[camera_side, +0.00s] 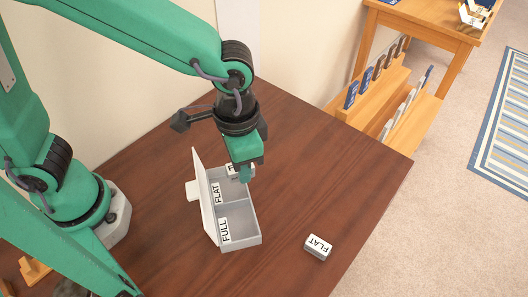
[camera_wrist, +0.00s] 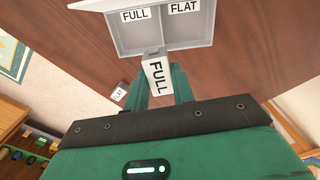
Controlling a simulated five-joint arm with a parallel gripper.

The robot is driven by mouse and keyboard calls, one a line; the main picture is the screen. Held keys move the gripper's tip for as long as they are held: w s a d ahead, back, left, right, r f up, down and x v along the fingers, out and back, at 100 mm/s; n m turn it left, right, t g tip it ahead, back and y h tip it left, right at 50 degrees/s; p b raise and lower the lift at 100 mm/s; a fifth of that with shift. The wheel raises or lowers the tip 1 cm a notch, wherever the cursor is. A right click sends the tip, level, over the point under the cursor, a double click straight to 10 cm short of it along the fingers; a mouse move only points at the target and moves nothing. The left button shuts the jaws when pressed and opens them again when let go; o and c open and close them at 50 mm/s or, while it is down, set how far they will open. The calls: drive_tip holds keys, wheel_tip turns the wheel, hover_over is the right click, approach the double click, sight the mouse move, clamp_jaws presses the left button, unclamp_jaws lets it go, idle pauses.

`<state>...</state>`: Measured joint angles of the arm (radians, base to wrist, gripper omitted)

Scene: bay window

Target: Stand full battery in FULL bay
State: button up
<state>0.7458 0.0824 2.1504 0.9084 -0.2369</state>
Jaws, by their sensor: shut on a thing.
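The full battery (camera_wrist: 157,75) is a white block labelled FULL, held between the fingers of my gripper (camera_wrist: 161,84) in the wrist view. In the side view, my gripper (camera_side: 245,173) is over the far end of the grey two-bay box (camera_side: 243,242), and part of the battery (camera_side: 233,170) shows beside the fingers. The FULL bay (camera_side: 239,227) is at the near end of the box. The FLAT bay (camera_side: 232,194) is at the far end. Both bays look empty where visible. The battery's height above the box is hard to tell.
The box's white lid (camera_side: 202,198) stands open on its left side. A FLAT battery (camera_side: 318,247) lies on the brown table (camera_side: 300,170), right of the box; it also shows in the wrist view (camera_wrist: 119,94). A wooden shelf (camera_side: 385,105) stands beyond the table.

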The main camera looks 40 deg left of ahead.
drive_tip(key=shift+m, duration=0.5)
drive_tip(key=shift+s+d+f, duration=0.15)
drive_tip(key=shift+s+d, duration=0.2)
drive_tip(key=shift+s, duration=0.3)
drive_tip(key=shift+s+d+f, duration=0.15)
drive_tip(key=shift+s+d, duration=0.25)
drive_tip(key=shift+s, duration=0.3)
drive_tip(key=shift+s+d+f, duration=0.15)
drive_tip(key=shift+s+d, duration=0.2)
drive_tip(key=shift+s, duration=0.3)
drive_tip(key=shift+f, duration=0.2)
drive_tip(key=shift+f, duration=5.45)
drive_tip(key=o, duration=0.7)
drive_tip(key=shift+r, duration=0.4)
drive_tip(key=shift+r, duration=0.4)
